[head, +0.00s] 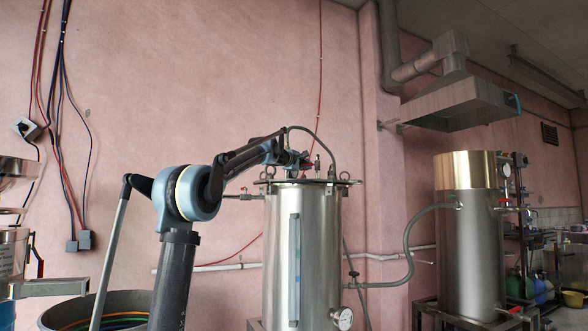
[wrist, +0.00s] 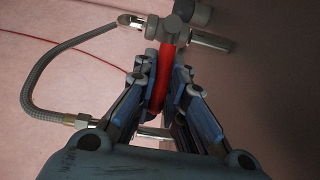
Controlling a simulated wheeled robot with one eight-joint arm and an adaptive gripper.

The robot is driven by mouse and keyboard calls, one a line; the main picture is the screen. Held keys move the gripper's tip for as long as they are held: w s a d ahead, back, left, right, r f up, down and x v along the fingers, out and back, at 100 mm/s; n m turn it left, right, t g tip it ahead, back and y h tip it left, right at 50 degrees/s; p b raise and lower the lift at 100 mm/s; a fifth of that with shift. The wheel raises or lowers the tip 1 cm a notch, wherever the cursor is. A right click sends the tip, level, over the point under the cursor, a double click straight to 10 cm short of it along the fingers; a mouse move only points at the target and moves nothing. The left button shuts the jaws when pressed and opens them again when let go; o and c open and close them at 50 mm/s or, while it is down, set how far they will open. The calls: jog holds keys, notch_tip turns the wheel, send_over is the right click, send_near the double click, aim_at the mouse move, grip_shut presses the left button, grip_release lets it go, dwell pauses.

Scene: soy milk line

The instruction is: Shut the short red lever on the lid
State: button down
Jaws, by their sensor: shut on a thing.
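The short red lever (wrist: 164,75) shows in the wrist view between the fingers of my gripper (wrist: 161,82), attached at its upper end to a metal valve fitting (wrist: 176,35). My gripper is shut on the lever. In the head view my gripper (head: 302,160) is at the lid (head: 308,182) of the tall steel tank (head: 303,245), with a bit of red showing at its tip. The lever's lower end is partly hidden by the fingers.
A grey braided hose (wrist: 50,50) loops from the valve fitting to a brass connector on the left. Clamps and a dark hose (head: 328,150) stand on the lid near my gripper. A second steel tank (head: 468,240) stands at the right.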

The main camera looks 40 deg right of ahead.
jog(key=shift+s+a+f, duration=0.1)
dwell(0.3)
jog(key=c, duration=1.6)
grip_release()
jog(key=shift+c, duration=0.2)
jog(key=shift+v, duration=6)
